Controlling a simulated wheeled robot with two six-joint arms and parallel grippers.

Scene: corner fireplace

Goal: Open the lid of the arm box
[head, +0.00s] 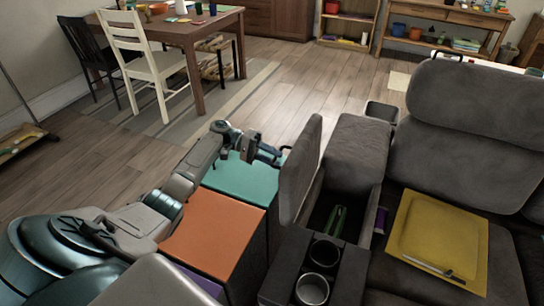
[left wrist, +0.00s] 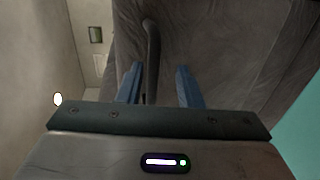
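The arm box (head: 357,150) is the grey console between the sofa seats. Its grey padded lid (head: 301,168) stands up, nearly vertical, on the left side of the opening. A green object (head: 337,220) lies inside the dark compartment. My left gripper (head: 283,153) is beside the lid's left face, near its far end. In the left wrist view, its two blue fingers (left wrist: 159,86) are apart, with a narrow grey edge (left wrist: 152,50) showing beyond and between them. I cannot tell whether they touch the lid. My right gripper does not show.
Two cup holders (head: 318,268) are in front of the compartment. Orange (head: 213,232) and teal (head: 243,178) topped boxes stand under my left arm. A yellow cushion or tray (head: 437,240) lies on the right seat.

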